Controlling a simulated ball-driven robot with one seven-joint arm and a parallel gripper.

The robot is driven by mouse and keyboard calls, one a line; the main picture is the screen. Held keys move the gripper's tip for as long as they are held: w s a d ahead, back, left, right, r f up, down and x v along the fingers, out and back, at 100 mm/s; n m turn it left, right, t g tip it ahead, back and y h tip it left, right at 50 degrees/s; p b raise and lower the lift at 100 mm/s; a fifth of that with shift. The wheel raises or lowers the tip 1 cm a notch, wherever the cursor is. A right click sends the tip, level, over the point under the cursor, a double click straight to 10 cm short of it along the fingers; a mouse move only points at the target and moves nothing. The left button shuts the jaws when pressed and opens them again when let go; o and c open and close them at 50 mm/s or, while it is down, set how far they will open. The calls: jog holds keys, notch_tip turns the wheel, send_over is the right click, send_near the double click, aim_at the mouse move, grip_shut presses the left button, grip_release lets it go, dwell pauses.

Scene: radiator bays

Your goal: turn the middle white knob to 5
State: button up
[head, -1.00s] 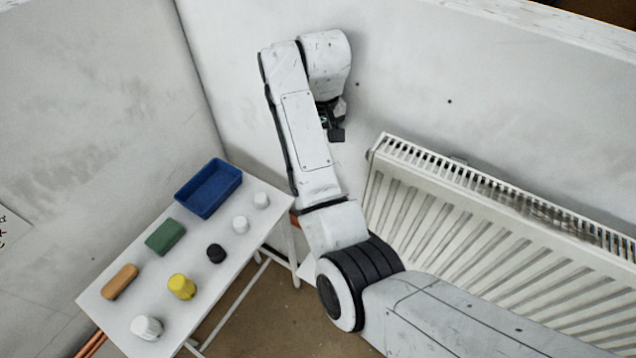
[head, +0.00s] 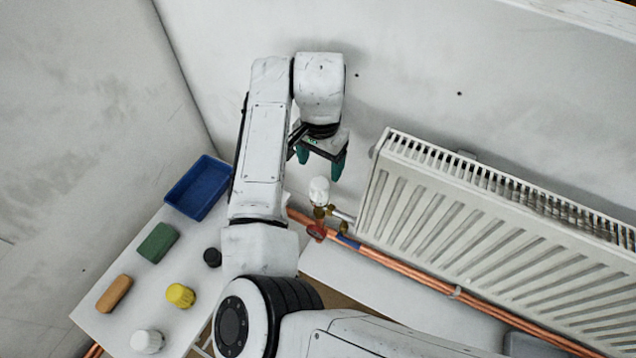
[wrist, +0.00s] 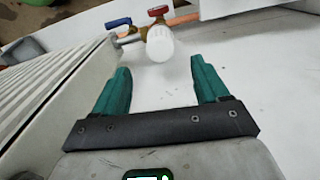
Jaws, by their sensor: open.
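A white valve knob (head: 319,190) stands on brass fittings at the left end of the radiator. It shows in the wrist view (wrist: 160,44) just beyond the fingertips, roughly centred between them. My gripper (head: 321,164), with teal fingers, is open and empty a little above the knob in the head view. The knob appears not to be between the fingers. I cannot read any numbers on the knob. Only this radiator is in view, so I cannot tell whether its knob is the middle one.
A red handle (head: 316,232) and a blue handle (head: 347,242) sit by copper pipes (head: 420,280) below the knob. The radiator (head: 500,235) is close on the right. A white table (head: 135,293) at left holds a blue tray (head: 198,187) and several loose caps and blocks.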

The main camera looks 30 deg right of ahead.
aim_at(320, 182)
notch_tip(320, 182, down, 11)
jog(key=shift+r+p, duration=0.2)
jog(key=shift+p, duration=0.75)
jog(key=c, duration=1.1)
